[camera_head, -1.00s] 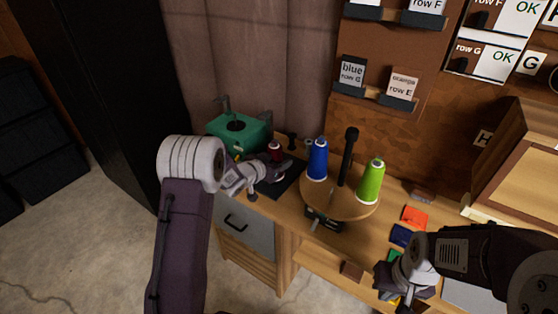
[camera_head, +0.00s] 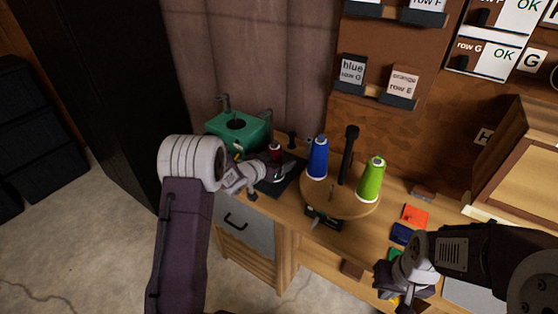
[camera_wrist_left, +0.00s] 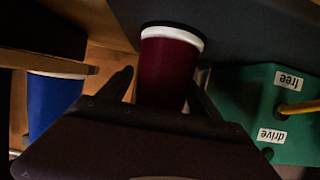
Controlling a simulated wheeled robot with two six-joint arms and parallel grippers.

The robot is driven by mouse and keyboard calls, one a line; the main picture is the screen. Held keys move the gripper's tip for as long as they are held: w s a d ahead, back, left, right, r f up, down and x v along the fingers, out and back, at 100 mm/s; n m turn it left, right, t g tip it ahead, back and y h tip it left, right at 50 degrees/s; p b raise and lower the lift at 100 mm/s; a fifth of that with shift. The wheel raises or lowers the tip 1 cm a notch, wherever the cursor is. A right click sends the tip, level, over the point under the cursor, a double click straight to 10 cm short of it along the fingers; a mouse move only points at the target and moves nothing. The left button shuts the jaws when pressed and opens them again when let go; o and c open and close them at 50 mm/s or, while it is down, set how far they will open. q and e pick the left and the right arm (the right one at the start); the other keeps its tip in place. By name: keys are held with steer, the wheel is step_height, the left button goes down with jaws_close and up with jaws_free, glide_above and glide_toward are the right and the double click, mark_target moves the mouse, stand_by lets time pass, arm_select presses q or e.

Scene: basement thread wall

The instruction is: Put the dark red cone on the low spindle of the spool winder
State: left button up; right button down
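The dark red cone (camera_head: 274,151) stands on a dark mat beside the green machine. In the left wrist view the dark red cone (camera_wrist_left: 167,68), with its white rim, is between the two fingers of my left gripper (camera_wrist_left: 162,88). A gap shows beside the left finger, so the gripper looks open around the cone. My left gripper (camera_head: 281,170) hides the cone's lower part in the head view. The green machine (camera_head: 232,130), seemingly the spool winder, has grey upright pegs; its labels read "free" and "drive" beside a yellow lever (camera_wrist_left: 298,108). My right gripper (camera_head: 398,284) is low at right, its fingers unclear.
A round wooden turntable (camera_head: 341,207) holds a blue cone (camera_head: 317,158), a green cone (camera_head: 370,180), a tall black post (camera_head: 350,153) and a short thin peg. The blue cone (camera_wrist_left: 50,103) is close on the left in the wrist view. Coloured cards lie at right.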

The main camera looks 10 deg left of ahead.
arm_select(q)
steer(key=p+v, duration=0.1)
steer(key=v, duration=0.8)
steer(key=s+d+r+n+g+y+p, duration=0.1)
steer(key=s+g+p, duration=0.4)
steer(key=s, duration=0.8)
steer(key=s+r+n+g+y+p, duration=0.3)
steer(key=s+g+p, duration=0.3)
steer(key=s, duration=0.8)
steer(key=shift+d+r+g+p, duration=0.3)
steer(key=shift+d+p, duration=0.05)
steer(key=shift+p, duration=0.05)
